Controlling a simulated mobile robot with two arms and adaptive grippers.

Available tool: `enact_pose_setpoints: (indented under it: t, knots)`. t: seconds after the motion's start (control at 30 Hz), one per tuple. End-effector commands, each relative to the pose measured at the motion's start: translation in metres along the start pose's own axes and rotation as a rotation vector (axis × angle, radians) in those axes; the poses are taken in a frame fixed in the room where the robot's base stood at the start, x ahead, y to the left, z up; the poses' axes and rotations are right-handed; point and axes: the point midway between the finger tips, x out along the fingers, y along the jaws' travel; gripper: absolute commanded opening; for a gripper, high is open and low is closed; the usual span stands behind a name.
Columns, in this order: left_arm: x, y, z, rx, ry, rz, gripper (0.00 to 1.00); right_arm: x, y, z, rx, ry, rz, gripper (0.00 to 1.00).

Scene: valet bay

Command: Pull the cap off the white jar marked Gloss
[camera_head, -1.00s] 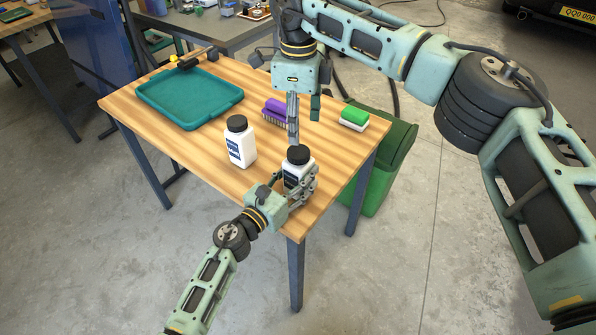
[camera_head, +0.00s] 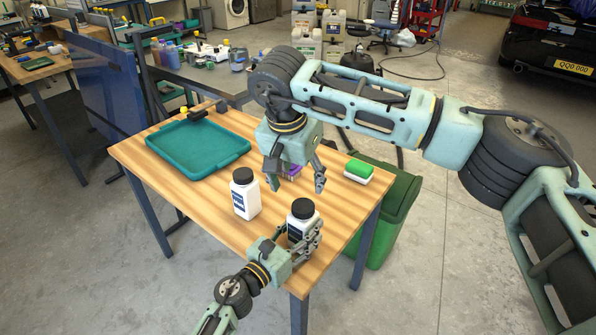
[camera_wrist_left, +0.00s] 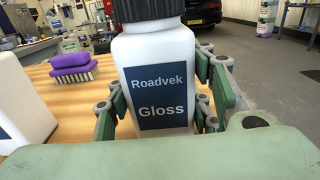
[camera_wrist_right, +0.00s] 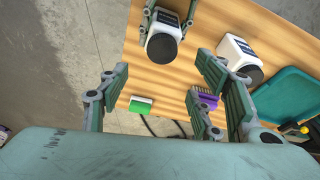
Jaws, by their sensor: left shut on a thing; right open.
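The white Gloss jar (camera_head: 297,231) stands upright near the table's front corner, with its black cap (camera_head: 302,208) on. Its blue label reads "Roadvek Gloss" in the left wrist view (camera_wrist_left: 160,100). My left gripper (camera_head: 308,241) is shut on the jar's body, with fingers on both sides below the cap. My right gripper (camera_head: 296,184) is open and empty, above the table and behind the jar, apart from the cap. The right wrist view shows the cap (camera_wrist_right: 162,48) beyond and between its spread fingers.
A second white jar with black cap (camera_head: 246,199) stands left of the Gloss jar. A purple brush (camera_wrist_right: 207,98) and a green-and-white sponge (camera_head: 358,171) lie behind. A teal tray (camera_head: 198,148) is at the back left. A green bin (camera_head: 390,215) stands beside the table's right side.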

Motion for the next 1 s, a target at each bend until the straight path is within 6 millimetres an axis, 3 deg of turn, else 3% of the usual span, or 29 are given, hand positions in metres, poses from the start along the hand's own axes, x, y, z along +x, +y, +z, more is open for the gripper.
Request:
enact_pose_setpoints:
  t: [0.3,0.5,0.7,1.0]
  knots:
    - [0.0,0.0,0.0,0.0,0.0,0.0,0.01,0.063,0.001,0.001,0.004,-0.005,0.003,0.59]
    - [0.0,0.0,0.0,0.0,0.0,0.0,0.01,0.09,0.001,0.0,0.005,-0.003,0.002,0.59]
    - [0.0,0.0,0.0,0.0,0.0,0.0,0.01,0.102,0.0,0.0,0.004,-0.002,0.001,0.59]
    - [0.0,0.0,0.0,0.0,0.0,0.0,0.01,0.102,0.0,0.0,0.004,-0.002,0.001,0.56]
